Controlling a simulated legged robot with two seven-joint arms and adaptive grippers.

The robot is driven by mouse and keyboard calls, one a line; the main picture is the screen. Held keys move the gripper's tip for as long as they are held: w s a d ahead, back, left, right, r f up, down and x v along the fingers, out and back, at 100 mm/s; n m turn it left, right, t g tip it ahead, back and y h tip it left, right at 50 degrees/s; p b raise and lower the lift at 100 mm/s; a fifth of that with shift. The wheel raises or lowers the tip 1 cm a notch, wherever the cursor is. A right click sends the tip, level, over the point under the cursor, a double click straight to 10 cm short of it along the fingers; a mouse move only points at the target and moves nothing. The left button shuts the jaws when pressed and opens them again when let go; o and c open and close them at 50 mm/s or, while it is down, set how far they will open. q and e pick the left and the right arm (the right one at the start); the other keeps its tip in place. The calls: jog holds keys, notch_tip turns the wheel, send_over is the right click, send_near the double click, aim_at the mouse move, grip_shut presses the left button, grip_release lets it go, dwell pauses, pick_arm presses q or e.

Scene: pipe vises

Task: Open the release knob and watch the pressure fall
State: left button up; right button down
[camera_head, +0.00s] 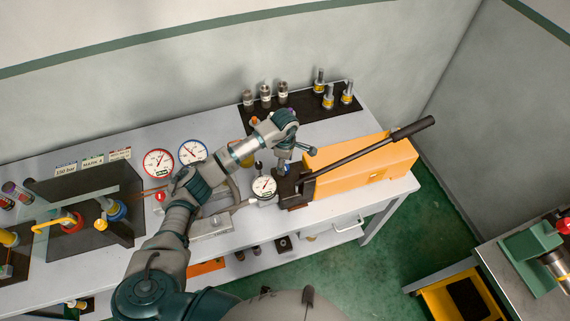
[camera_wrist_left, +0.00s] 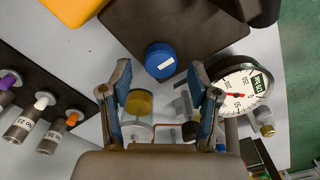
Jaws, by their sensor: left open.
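The release knob (camera_wrist_left: 159,60) is a blue round cap with a white mark, seen in the left wrist view beside the black pump block (camera_wrist_left: 180,30). My left gripper (camera_wrist_left: 158,82) is open, with its two blue-grey fingertips on either side of the knob's near edge; contact is not clear. In the head view my left gripper (camera_head: 285,157) points down beside the pump's black head and hides the knob. The pump gauge (camera_head: 264,187) is a white dial with a red needle; it also shows in the left wrist view (camera_wrist_left: 241,88). Its exact reading is too small to tell.
The orange hand pump (camera_head: 380,162) has a long black lever (camera_head: 375,150) slanting up right. Fittings stand on a black mat (camera_head: 310,115) behind. Two larger gauges (camera_head: 159,163) (camera_head: 192,153) and a black-panelled rig (camera_head: 90,240) are left. A second bench (camera_head: 490,265) stands right.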

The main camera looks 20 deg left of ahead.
pick_arm(q)
jog(key=shift+d+f, duration=0.1)
jog(key=shift+f, duration=0.95)
jog(key=shift+c, duration=0.2)
jog(key=c, duration=1.1)
